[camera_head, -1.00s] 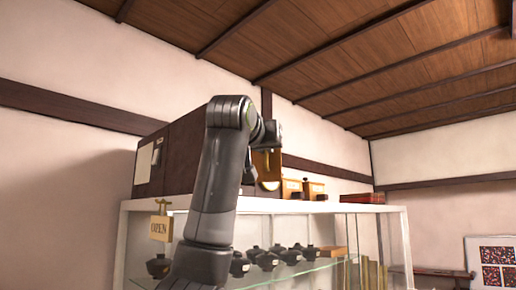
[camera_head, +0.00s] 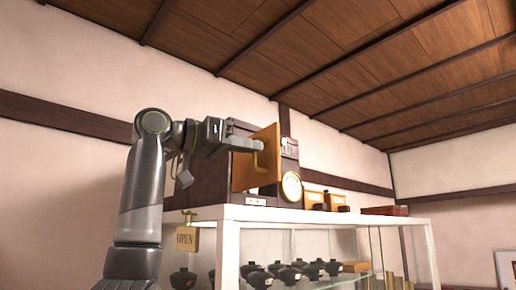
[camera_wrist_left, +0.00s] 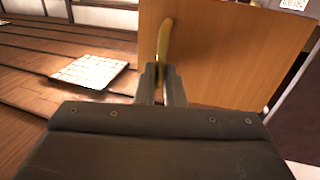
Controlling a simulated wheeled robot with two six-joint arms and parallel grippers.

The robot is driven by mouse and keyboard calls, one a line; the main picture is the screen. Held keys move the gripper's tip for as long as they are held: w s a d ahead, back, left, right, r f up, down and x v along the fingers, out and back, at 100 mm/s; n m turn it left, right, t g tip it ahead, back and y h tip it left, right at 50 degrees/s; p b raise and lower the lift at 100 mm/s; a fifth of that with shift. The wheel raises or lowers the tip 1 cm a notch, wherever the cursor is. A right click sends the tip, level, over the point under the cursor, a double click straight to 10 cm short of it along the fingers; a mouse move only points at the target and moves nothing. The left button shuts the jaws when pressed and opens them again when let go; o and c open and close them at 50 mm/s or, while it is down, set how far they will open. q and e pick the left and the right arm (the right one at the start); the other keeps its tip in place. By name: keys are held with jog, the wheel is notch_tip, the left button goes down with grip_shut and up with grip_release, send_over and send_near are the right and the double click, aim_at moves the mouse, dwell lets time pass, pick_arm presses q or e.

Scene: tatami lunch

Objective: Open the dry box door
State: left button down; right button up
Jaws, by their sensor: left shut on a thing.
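The dry box (camera_head: 212,178) is a dark brown cabinet on top of a white glass case. Its door (camera_head: 270,150) is an orange-brown wooden panel with a curved brass handle (camera_head: 259,163). The door stands out at an angle from the dark body. My left gripper (camera_head: 261,145) is shut on the handle, with the arm reaching in from the left. In the left wrist view, the fingers (camera_wrist_left: 163,85) close around the lower part of the brass handle (camera_wrist_left: 165,42), in front of the door panel (camera_wrist_left: 235,50). My right gripper is not in view.
The white case (camera_head: 330,213) holds several black lidded bowls (camera_head: 290,274). A round gold-rimmed dial (camera_head: 291,187), small wooden boxes (camera_head: 312,198) and a red box (camera_head: 384,210) are right of the door. An OPEN sign (camera_head: 186,239) hangs at the case's left.

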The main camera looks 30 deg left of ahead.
pick_arm(q)
jog(key=shift+s+a, duration=0.35)
jog(key=shift+s, duration=0.05)
jog(key=shift+r, duration=0.1)
jog(key=c, duration=1.8)
grip_release()
jog(key=shift+c, duration=0.2)
jog(key=o, duration=0.3)
jog(key=shift+a, duration=0.2)
jog(key=b+v, duration=0.3)
jog(key=v, duration=1.4)
jog(key=shift+s, duration=0.2)
